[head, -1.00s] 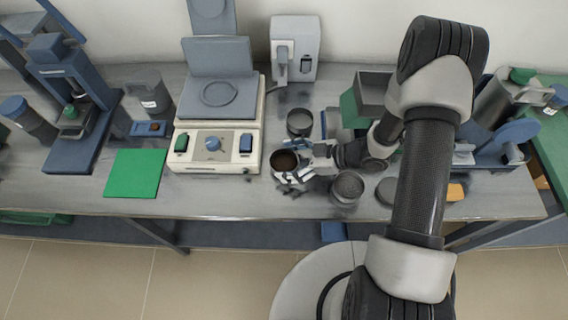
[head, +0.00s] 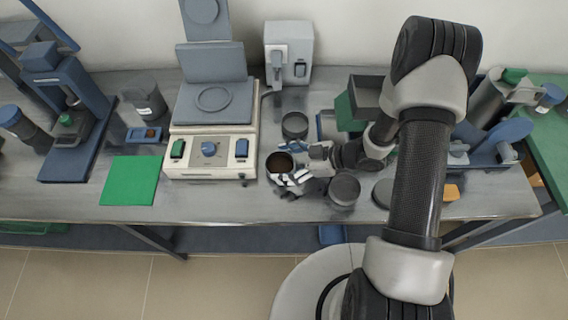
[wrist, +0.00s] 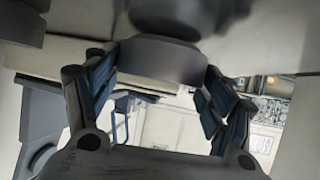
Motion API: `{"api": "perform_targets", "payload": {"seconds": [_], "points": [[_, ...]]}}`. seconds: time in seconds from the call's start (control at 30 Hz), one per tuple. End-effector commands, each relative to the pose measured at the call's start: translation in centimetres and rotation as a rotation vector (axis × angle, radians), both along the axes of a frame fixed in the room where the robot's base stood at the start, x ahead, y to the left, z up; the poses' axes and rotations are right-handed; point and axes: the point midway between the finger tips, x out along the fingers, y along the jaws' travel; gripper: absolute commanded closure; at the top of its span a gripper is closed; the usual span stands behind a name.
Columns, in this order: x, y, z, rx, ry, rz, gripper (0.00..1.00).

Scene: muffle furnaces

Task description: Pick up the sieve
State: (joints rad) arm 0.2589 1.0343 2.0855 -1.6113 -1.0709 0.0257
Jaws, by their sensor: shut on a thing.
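A round grey sieve (head: 280,161) with a dark brown inside is near the middle of the bench, in front of the right side of the white-and-blue instrument. My gripper (head: 290,180) is at its front right side in the head view and is shut on it. In the wrist view, the two fingers of my gripper (wrist: 160,82) stand on either side of a round grey rim, the sieve (wrist: 158,58). Whether the sieve's base touches the bench is not clear.
A dark round dish (head: 295,125) stands behind the sieve, and a similar grey one (head: 344,189) stands close on its right. The white-and-blue instrument (head: 212,150) is at left. A green mat (head: 135,181) lies further left. The bench's front edge is near.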

Motion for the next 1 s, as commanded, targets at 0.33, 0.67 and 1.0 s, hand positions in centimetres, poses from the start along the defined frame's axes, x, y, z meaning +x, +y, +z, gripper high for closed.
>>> {"api": "perform_targets", "payload": {"seconds": [0.33,0.67,1.0], "points": [[0.1,0.0,8.0,-0.001,-0.007,0.0,0.63],[0.1,0.0,16.5,-0.001,-0.004,0.0,0.63],[0.0,0.0,19.3,0.001,-0.001,0.0,0.69]]}}
